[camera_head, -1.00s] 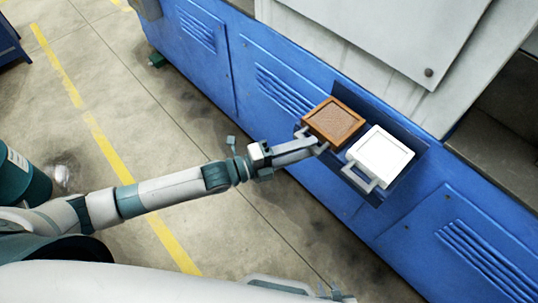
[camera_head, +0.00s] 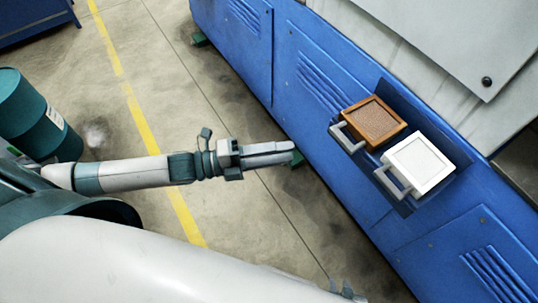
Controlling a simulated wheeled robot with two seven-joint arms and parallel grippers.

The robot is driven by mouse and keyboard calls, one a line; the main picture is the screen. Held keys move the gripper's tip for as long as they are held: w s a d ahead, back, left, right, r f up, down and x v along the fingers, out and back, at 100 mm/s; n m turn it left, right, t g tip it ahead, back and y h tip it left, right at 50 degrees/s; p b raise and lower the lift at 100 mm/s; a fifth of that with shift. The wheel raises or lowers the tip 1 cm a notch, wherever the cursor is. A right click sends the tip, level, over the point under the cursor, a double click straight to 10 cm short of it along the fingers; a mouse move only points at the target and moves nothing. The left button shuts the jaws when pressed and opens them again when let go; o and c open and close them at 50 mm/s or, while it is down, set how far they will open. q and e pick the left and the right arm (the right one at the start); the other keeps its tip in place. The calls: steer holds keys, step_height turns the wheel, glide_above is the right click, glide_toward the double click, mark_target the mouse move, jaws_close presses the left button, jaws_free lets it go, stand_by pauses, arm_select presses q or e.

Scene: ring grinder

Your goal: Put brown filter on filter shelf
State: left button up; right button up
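The brown filter (camera_head: 375,120), a square block with a brown frame and a grey handle, sits on the blue filter shelf (camera_head: 400,92) on the side of the blue machine. Its handle points to the lower left. A white filter (camera_head: 420,164) with a similar handle sits beside it on the same shelf, to the lower right. My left gripper (camera_head: 292,152) is to the left of the brown filter, apart from its handle, with nothing seen in it. Its fingers look close together from this angle, so its opening is unclear. My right gripper is not visible.
The blue machine (camera_head: 320,160) with vents runs diagonally down the right side. A grey panel (camera_head: 440,40) rises above the shelf. A teal barrel (camera_head: 30,125) stands at the left. The concrete floor with a yellow line (camera_head: 150,140) is clear.

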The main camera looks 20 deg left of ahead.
arm_select(q)
steer(key=shift+v, duration=1.35)
arm_select(e)
steer(key=shift+s+d+f, duration=0.15)
steer(key=shift+d+f, duration=0.1)
steer(key=shift+d, duration=0.05)
arm_select(q)
steer(key=shift+a, duration=0.1)
